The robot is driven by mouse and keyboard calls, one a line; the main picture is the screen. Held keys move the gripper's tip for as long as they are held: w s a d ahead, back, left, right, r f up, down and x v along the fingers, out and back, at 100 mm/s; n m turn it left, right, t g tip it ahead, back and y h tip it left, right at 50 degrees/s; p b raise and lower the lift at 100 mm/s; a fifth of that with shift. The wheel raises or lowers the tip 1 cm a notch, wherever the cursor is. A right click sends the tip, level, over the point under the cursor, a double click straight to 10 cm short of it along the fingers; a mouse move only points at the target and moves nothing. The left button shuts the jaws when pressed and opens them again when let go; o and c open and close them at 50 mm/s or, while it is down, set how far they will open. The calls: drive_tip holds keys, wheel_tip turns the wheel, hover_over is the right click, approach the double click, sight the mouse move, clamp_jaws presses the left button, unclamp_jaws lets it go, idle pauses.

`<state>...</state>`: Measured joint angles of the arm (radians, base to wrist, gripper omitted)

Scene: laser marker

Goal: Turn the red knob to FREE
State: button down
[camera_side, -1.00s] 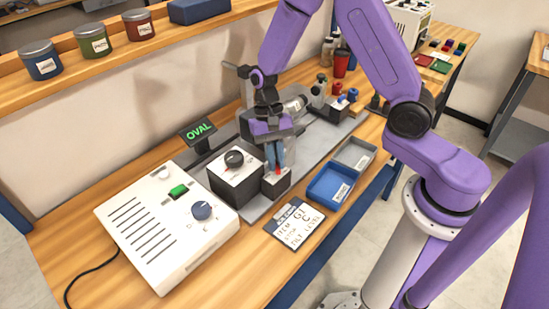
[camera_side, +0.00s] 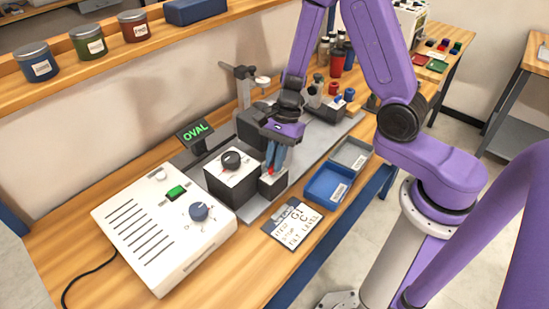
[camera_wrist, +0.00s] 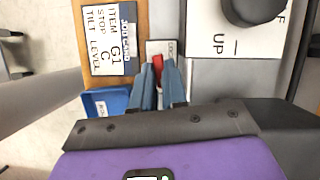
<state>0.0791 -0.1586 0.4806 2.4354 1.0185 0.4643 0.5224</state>
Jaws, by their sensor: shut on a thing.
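The red knob (camera_wrist: 158,64) shows as a small red piece between my fingertips in the wrist view. In the side view a bit of the red knob (camera_side: 271,170) shows at the tips of the blue fingers, on top of a small dark block (camera_side: 272,186). My gripper (camera_side: 272,164) points down at the block, with its fingers closed around the knob. In the wrist view my gripper (camera_wrist: 158,72) has a blue finger on each side of the red. A small label plate beside the knob is mostly hidden, so its marks cannot be read fully.
A dark box with a black knob (camera_side: 231,160) stands just left of the block. A white control box (camera_side: 150,245) with a blue knob stands further left. A job card (camera_side: 292,224) and a blue tray (camera_side: 328,187) lie in front. A green-lettered display (camera_side: 195,132) reads OVAL.

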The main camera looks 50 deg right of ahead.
drive_tip(key=shift+m+t, duration=0.3)
drive_tip(key=shift+m, duration=0.6)
drive_tip(key=c, duration=1.2)
unclamp_jaws()
drive_tip(key=shift+o, duration=0.2)
